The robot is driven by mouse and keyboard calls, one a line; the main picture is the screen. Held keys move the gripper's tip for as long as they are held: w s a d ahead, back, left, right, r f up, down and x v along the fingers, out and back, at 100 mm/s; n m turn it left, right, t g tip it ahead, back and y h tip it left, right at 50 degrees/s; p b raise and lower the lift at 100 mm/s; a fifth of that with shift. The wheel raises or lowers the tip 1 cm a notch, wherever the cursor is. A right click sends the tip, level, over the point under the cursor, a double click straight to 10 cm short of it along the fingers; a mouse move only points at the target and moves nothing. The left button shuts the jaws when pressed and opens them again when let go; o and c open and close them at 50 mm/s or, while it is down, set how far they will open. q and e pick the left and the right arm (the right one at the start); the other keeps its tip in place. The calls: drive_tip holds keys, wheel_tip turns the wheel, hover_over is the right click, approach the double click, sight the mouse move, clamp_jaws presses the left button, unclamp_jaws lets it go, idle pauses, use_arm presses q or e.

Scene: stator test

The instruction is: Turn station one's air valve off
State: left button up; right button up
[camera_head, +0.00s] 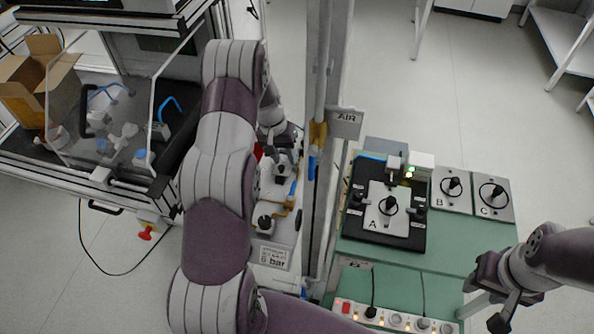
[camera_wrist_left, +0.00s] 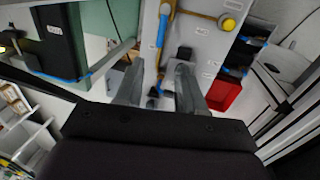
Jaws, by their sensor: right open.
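A white air panel (camera_head: 276,225) with brass pipe and blue handles stands left of the post with the AIR sign (camera_head: 346,118). A blue handle (camera_wrist_left: 161,31) on the brass pipe shows in the left wrist view, upper middle. I cannot tell which handle belongs to station one. My left gripper (camera_head: 284,160) is over the panel, partly hidden by my arm. In the left wrist view its two fingers (camera_wrist_left: 160,88) are apart, with the panel and small dark fittings between and beyond them. Contact is not visible. My right gripper (camera_head: 493,290) is open at the lower right, away from the panel.
A green bench (camera_head: 455,243) right of the post carries a black fixture marked A (camera_head: 352,225), plates B (camera_head: 451,205) and C (camera_head: 503,215), and a socket strip (camera_head: 396,320). A red bin (camera_wrist_left: 222,96) sits beside the panel. A glazed enclosure stands at the left.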

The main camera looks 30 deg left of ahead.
sight(293, 186)
use_arm(q)
drive_tip(key=f, duration=0.3)
drive_tip(key=d+f+p, duration=0.1)
drive_tip(key=f, duration=0.3)
drive_tip(key=d+f+p, duration=0.1)
drive_tip(key=f, duration=0.2)
drive_tip(key=shift+w+f, duration=0.1)
drive_tip(key=shift+f, duration=0.15)
drive_tip(key=shift+d+f, duration=0.1)
drive_tip(key=shift+f, duration=0.05)
use_arm(e)
drive_tip(key=shift+s+r, duration=0.2)
drive_tip(key=shift+r, duration=0.4)
drive_tip(key=shift+s+r, duration=0.15)
drive_tip(key=shift+r, duration=0.45)
use_arm(q)
drive_tip(key=shift+c, duration=0.3)
use_arm(e)
drive_tip(key=shift+w, duration=0.1)
use_arm(q)
clamp_jaws()
